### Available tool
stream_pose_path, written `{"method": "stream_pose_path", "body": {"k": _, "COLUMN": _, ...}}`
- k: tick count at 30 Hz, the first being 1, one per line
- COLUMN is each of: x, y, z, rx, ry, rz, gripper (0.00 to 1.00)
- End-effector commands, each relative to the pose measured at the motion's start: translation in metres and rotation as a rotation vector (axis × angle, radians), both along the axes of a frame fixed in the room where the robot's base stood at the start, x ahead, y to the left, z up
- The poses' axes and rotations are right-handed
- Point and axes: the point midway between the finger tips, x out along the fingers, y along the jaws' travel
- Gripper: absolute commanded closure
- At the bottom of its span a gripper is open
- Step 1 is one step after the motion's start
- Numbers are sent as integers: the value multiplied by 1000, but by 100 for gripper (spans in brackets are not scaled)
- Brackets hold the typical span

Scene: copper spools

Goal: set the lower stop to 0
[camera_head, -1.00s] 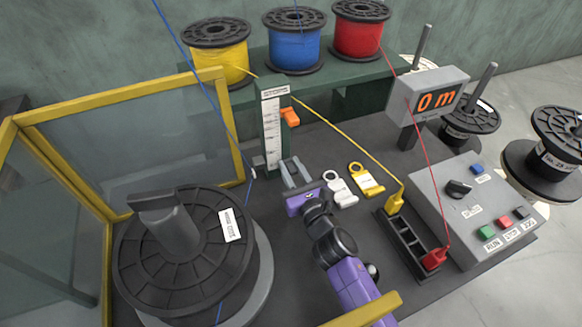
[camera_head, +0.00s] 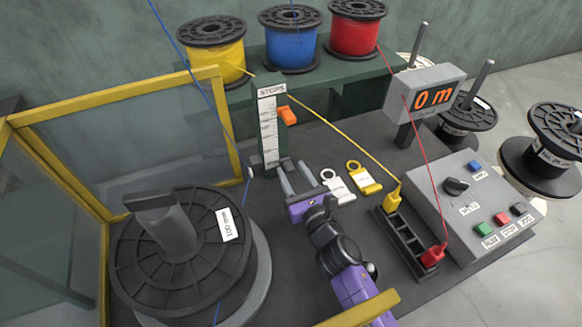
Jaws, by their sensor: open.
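The white stop scale (camera_head: 269,125), headed STOPS, stands upright on a dark green post behind the work table's middle. An orange stop (camera_head: 287,115) sits at its right side, in the upper half. I cannot make out the scale numbers or a separate lower stop; the post's foot is small and dark here. My gripper (camera_head: 291,165), with a purple body and grey fingers, is open in front of the post's foot, below and in front of the orange stop. Nothing shows between its fingers.
White (camera_head: 338,186) and yellow (camera_head: 364,178) ringed tags lie right of my gripper. A large black reel (camera_head: 180,255) stands left inside a yellow-framed guard (camera_head: 236,120). A blue line passes left of the scale; a yellow line runs behind to the right. A control box (camera_head: 478,200) stands right.

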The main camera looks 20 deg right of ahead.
Motion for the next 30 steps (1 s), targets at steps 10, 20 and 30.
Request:
{"method": "stream_pose_path", "body": {"k": 10, "x": -50, "y": -2, "z": -2, "rx": -1, "ry": 3, "rz": -3, "gripper": 56}}
{"method": "stream_pose_path", "body": {"k": 20, "x": -57, "y": -2, "z": -1, "rx": -1, "ry": 3, "rz": -4, "gripper": 56}}
{"method": "stream_pose_path", "body": {"k": 30, "x": -57, "y": -2, "z": 0, "rx": -1, "ry": 2, "rz": -4, "gripper": 56}}
